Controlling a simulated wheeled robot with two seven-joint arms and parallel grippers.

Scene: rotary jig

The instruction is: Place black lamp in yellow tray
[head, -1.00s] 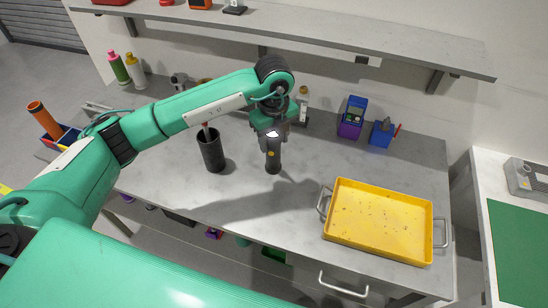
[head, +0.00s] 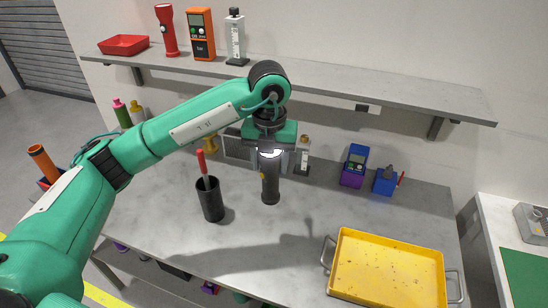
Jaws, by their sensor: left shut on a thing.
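The black lamp (head: 270,182) is upright near the middle of the grey bench, its lit top under my left gripper. My left gripper (head: 270,150) points down and is shut on the lamp's upper part. Whether the lamp's base touches the bench I cannot tell. The yellow tray (head: 388,268) with metal side handles sits at the bench's front right, and its bottom edge is cut off by the picture. It looks empty apart from dark specks. My right gripper is not in view.
A black cup (head: 210,204) holding a red-handled tool stands left of the lamp. A purple-and-blue device (head: 354,166) and a blue box (head: 385,182) stand at the back right. A shelf (head: 330,85) overhangs the bench. Bench between lamp and tray is clear.

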